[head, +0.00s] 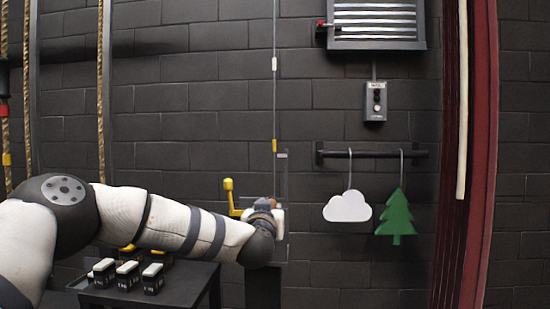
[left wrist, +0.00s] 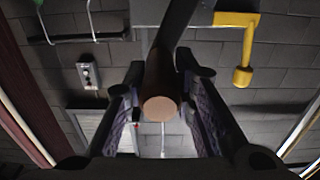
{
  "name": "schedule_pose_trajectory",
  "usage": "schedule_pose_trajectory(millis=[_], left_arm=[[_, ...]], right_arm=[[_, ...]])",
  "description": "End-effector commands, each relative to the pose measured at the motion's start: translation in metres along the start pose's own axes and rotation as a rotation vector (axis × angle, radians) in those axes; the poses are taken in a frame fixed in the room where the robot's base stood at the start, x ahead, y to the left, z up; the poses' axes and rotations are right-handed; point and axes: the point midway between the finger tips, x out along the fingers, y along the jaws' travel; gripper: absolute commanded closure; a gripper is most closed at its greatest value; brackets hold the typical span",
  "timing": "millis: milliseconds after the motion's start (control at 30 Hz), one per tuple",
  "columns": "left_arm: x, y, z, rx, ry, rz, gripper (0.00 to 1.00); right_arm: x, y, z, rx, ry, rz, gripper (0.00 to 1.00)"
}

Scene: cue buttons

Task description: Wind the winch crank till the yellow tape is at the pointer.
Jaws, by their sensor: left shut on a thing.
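My left gripper (head: 268,210) is at the winch by the wall in the head view, and its own arm hides most of the winch. In the left wrist view the fingers (left wrist: 158,82) are shut on the brown round crank handle (left wrist: 160,104), which is fixed to a dark crank arm (left wrist: 176,22). The yellow tape (head: 274,146) is on the thin upright cable above the winch. The pale pointer (head: 282,155) is just right of the cable, slightly below the tape's middle and close to its lower end. My right gripper is not in view.
A yellow lever (head: 230,196) stands left of the winch and also shows in the left wrist view (left wrist: 243,50). A white tape (head: 274,64) is higher on the cable. A cloud (head: 347,206) and green tree (head: 396,217) hang right. Small blocks (head: 127,275) stand on a dark table.

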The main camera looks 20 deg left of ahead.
Motion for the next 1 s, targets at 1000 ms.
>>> schedule_pose_trajectory(millis=[1000], left_arm=[[0.002,0.042,0.047,0.001,-0.018,-0.009,1.0]], right_arm=[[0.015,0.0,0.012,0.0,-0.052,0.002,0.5]])
